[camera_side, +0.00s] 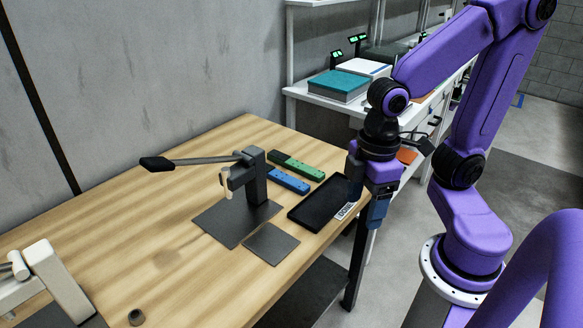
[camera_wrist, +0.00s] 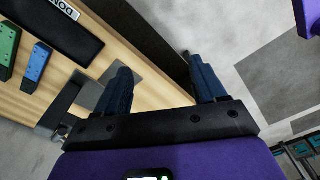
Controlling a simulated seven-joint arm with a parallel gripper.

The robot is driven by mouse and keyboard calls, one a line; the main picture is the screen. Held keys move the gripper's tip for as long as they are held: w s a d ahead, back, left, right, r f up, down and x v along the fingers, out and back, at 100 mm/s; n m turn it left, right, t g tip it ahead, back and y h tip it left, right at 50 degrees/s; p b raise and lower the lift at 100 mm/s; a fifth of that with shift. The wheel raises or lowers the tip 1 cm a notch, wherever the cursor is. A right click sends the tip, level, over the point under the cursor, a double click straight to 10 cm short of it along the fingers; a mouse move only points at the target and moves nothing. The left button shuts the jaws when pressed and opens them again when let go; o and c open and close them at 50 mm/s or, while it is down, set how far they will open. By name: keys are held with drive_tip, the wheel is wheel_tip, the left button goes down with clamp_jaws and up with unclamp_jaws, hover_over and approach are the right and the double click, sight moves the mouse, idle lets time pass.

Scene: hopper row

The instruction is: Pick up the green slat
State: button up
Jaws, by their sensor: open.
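The green slat (camera_side: 305,169) lies flat on the wooden table in the side view, near its far edge, with a dark section at its left end. It also shows at the left edge of the wrist view (camera_wrist: 8,46), partly cut off. A blue slat (camera_side: 289,181) lies close beside it, and also shows in the wrist view (camera_wrist: 37,65). My gripper (camera_side: 367,204) points down at the table's right edge, beyond the black tray and apart from both slats. In the wrist view its blue fingers (camera_wrist: 160,67) are spread with nothing between them.
A black tray (camera_side: 320,203) with a white label (camera_side: 345,211) lies between my gripper and the slats. A lever press (camera_side: 255,185) stands on a dark plate left of them, near a square dark plate (camera_side: 272,243). A pale device (camera_side: 52,278) stands at front left.

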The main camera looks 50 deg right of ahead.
drive_tip(key=w+d+m, duration=0.1)
drive_tip(key=w+m, duration=0.3)
drive_tip(key=w, duration=0.8)
drive_tip(key=m+t, duration=0.3)
drive_tip(key=m, duration=0.4)
hover_over(295, 163)
drive_tip(key=s, duration=0.3)
drive_tip(key=shift+h, duration=0.3)
drive_tip(key=s+x, duration=0.1)
drive_tip(key=x, duration=0.3)
drive_tip(key=s+x, duration=0.1)
drive_tip(key=x, duration=0.4)
drive_tip(key=s+f+x, duration=0.1)
drive_tip(key=x, duration=0.4)
drive_tip(key=shift+s+d+r, duration=0.1)
drive_tip(key=shift+s, duration=0.1)
drive_tip(key=shift+w+x, duration=0.2)
drive_tip(key=shift+x, duration=1.1)
drive_tip(key=shift+w+x, duration=0.2)
drive_tip(key=shift+x, duration=1.1)
drive_tip(key=shift+r, duration=0.15)
drive_tip(key=c, duration=1.2)
drive_tip(key=shift+c, duration=0.2)
drive_tip(key=shift+r, duration=0.1)
